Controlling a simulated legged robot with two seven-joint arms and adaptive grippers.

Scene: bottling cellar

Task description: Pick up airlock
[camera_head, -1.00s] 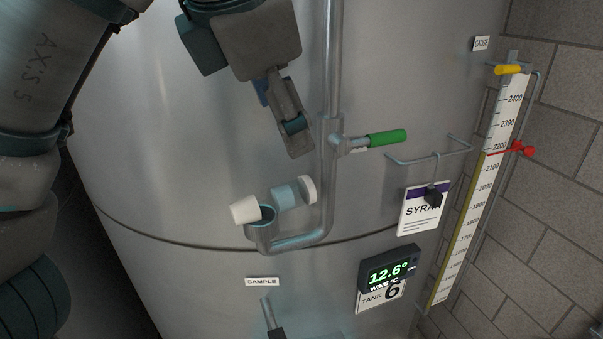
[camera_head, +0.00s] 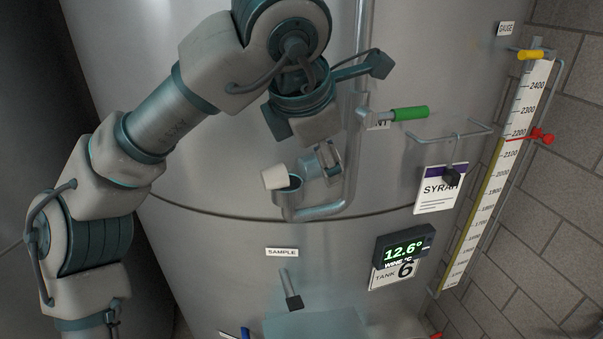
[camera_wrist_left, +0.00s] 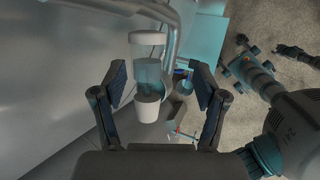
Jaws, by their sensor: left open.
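The airlock (camera_head: 275,178) has a white cup-like end, a clear bluish body and a white cap. In the head view it is at the open end of the bent pipe on the tank, partly hidden by my gripper. In the left wrist view the airlock (camera_wrist_left: 148,75) stands between my fingers, with a gap on both sides. My left gripper (camera_wrist_left: 160,78) is open and empty, its dark pads either side of the airlock. In the head view my left gripper (camera_head: 326,160) reaches down at the airlock, its fingers partly hidden by the wrist. My right gripper is not seen.
The bent metal pipe (camera_head: 330,209) runs up the tank close to the gripper. A green-handled valve (camera_head: 409,114) and a wire bracket (camera_head: 451,136) with a SYRAH card stick out to the right. A display (camera_head: 404,248) and a sample tap (camera_head: 290,290) are lower.

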